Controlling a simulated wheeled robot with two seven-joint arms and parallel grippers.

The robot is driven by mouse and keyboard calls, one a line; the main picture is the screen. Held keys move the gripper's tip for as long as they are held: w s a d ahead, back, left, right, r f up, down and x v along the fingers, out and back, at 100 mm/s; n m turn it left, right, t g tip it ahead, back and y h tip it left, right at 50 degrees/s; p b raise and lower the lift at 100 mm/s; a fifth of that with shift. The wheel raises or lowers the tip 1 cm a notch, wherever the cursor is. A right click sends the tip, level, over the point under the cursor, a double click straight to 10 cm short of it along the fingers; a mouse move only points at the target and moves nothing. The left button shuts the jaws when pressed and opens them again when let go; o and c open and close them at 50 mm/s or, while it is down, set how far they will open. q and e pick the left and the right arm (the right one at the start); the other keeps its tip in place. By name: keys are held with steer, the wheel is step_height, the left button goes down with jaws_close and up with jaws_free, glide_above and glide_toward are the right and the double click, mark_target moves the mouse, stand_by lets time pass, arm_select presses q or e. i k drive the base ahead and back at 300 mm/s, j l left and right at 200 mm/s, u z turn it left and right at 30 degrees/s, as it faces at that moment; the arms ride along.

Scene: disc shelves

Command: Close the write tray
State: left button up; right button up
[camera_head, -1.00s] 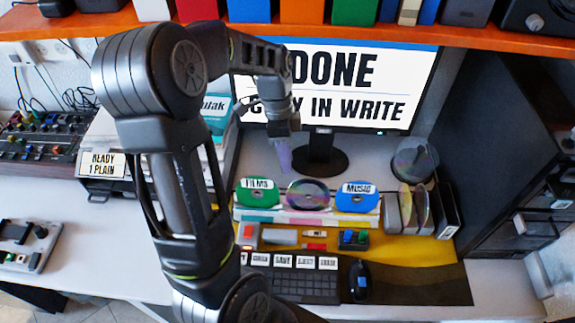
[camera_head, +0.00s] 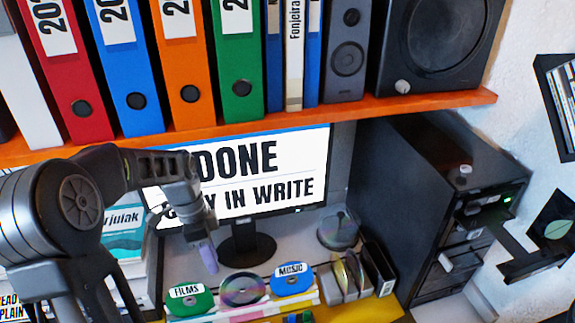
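A black computer tower (camera_head: 400,185) stands right of the monitor, its drive front facing right. A dark flat piece that looks like an open drive tray (camera_head: 515,258) sticks out from the front, below a small green light. I cannot tell whether a disc lies on it. The monitor (camera_head: 250,175) reads "DONE" and, partly hidden by my arm, "...Y IN WRITE". My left gripper (camera_head: 205,255) hangs in front of the monitor stand, pointing down, far left of the tower. Its tip is lilac; I cannot tell its opening. My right gripper is out of view.
An orange shelf (camera_head: 250,124) with binders and a speaker (camera_head: 430,40) spans above the monitor. A green disc (camera_head: 190,299), a shiny disc (camera_head: 243,289) and a blue disc (camera_head: 293,280) stand below the screen. A disc spindle (camera_head: 338,232) stands beside the tower.

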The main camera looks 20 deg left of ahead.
mark_target(525, 265)
steer(key=k+l, duration=0.35)
steer(key=l, duration=0.15)
steer(key=k+l, duration=0.4)
steer(key=l, duration=0.15)
